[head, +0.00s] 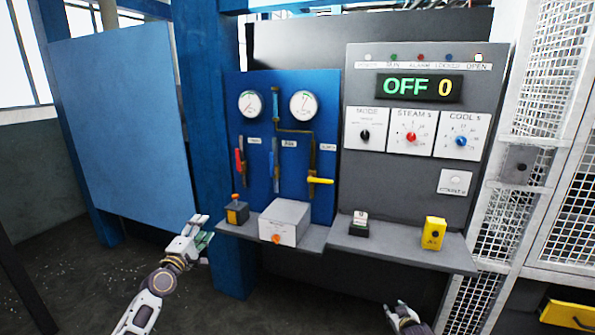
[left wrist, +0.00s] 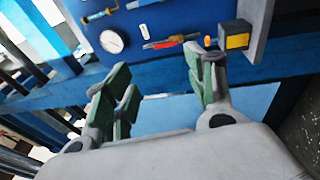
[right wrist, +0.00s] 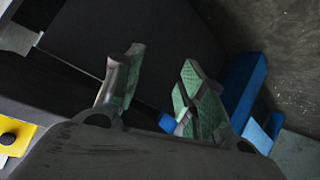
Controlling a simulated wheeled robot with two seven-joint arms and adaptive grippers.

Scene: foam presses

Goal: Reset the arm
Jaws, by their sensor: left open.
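My left gripper (head: 203,232) is in front of the blue wall panel, left of the shelf, and touches nothing that I can make out. In the left wrist view (left wrist: 158,72) its green-padded fingers stand apart with nothing between them. My right gripper (head: 403,314) is low at the bottom edge of the head view, below the right shelf; its arm is mostly out of view. In the right wrist view (right wrist: 156,70) its fingers also stand apart and are empty.
A blue panel (head: 262,100) carries gauges and levers, with a yellow handle (head: 320,180). A grey console (head: 365,195) reads "OFF 0". Its shelf (head: 400,252) holds a yellow box (head: 434,233). A mesh fence (head: 492,235) stands at right. The floor between my grippers looks clear.

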